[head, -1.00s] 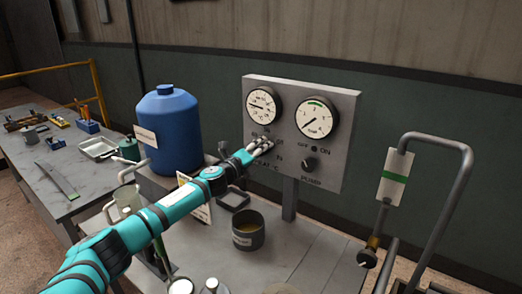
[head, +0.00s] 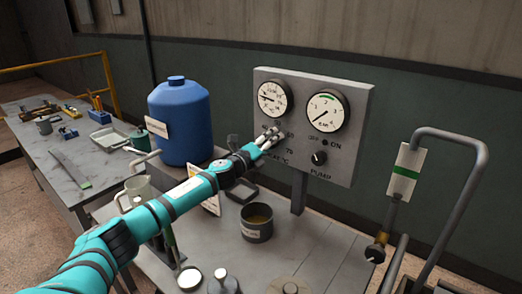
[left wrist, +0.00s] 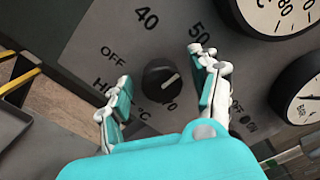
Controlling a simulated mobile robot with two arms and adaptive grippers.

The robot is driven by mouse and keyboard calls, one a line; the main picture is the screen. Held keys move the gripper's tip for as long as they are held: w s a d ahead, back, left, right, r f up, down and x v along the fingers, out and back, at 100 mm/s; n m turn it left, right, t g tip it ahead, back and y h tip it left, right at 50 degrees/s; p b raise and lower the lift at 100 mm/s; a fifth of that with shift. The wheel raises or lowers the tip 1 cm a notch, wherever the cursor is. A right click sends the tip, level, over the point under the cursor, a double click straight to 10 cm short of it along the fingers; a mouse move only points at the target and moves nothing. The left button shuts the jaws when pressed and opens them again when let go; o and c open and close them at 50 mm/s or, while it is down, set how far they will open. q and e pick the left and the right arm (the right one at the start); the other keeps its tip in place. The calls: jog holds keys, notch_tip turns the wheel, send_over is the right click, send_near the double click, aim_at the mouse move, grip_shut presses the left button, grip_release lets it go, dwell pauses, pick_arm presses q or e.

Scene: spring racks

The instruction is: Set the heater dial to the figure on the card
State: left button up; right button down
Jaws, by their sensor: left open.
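The heater dial (left wrist: 162,84) is a dark round knob on the grey panel (head: 361,150). In the left wrist view its white mark points to the upper right. OFF, 40 and 50 show around it; the right-hand finger covers part of the scale. My left gripper (head: 268,137) is in front of the dial and hides it in the head view. Its fingers are open, one on each side of the knob in the left wrist view (left wrist: 160,75), with visible gaps. A pale card (head: 213,204) stands behind my left arm, mostly hidden; its figure is unreadable. My right gripper is out of view.
Two gauges (head: 325,111) sit above the dial, and the pump knob (head: 319,158) is to its right. A bent pipe (head: 480,165) rises at the right.

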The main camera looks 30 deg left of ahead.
pick_arm(q)
jog(key=s+a, duration=0.1)
jog(key=s, duration=1)
jog(key=shift+s+a, duration=0.15)
jog(key=shift+a, duration=0.25)
jog(key=shift+f, duration=0.1)
